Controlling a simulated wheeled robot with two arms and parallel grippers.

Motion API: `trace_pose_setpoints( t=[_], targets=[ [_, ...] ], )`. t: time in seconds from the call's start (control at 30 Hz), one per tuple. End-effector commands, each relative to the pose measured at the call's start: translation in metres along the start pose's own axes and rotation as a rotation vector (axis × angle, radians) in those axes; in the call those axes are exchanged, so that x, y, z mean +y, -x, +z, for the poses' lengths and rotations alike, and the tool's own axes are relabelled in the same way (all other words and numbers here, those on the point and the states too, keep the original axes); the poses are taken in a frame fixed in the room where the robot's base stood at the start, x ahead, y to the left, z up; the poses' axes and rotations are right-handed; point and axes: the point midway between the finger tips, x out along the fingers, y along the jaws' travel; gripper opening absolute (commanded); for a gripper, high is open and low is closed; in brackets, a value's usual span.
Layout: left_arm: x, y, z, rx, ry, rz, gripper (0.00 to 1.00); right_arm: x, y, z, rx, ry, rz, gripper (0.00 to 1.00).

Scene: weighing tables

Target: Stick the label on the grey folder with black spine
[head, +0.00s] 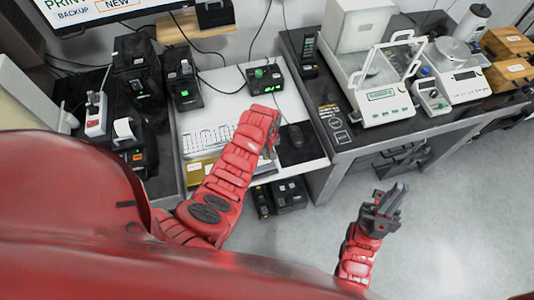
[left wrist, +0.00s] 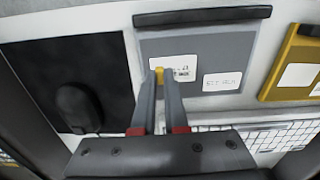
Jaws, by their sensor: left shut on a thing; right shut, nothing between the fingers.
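The grey folder with black spine (left wrist: 210,48) shows in the left wrist view, its black spine along the top edge. A white label (left wrist: 184,66) with dark print and a yellow end lies in front of the folder's face. My left gripper (left wrist: 160,76) is shut on the label at its yellow end; it also shows in the head view (head: 270,145). I cannot tell whether the label touches the folder. A second white patch (left wrist: 222,81) with print is on the folder, right of the label. My right gripper (head: 396,196) is shut and empty above the floor.
A yellow folder (left wrist: 296,62) lies right of the grey one. A black pad (left wrist: 72,68) with a mouse lies left of it. A keyboard (head: 205,138) is near my left arm. Scales (head: 378,98) stand on the right table. Label printers (head: 138,68) stand at left.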

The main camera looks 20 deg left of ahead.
Motion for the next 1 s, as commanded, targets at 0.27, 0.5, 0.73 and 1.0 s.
trace_pose_setpoints(
  t=[0.27,0.5,0.73,1.0],
  targets=[
    [-0.001,-0.002,0.001,-0.004,0.000,-0.002,0.20,0.000,0.000,0.000,0.000,0.000,0.000,0.00],
    [-0.002,-0.002,0.001,-0.003,0.001,-0.003,0.46,0.000,0.000,0.000,0.000,0.000,0.000,0.00],
    [-0.001,0.000,0.001,-0.002,0.001,-0.003,0.46,0.000,0.001,0.000,0.000,0.000,0.000,0.00],
    [0.000,0.025,-0.001,0.003,0.000,0.003,0.46,-0.001,0.010,0.002,0.000,0.000,0.000,0.00]
  ],
)
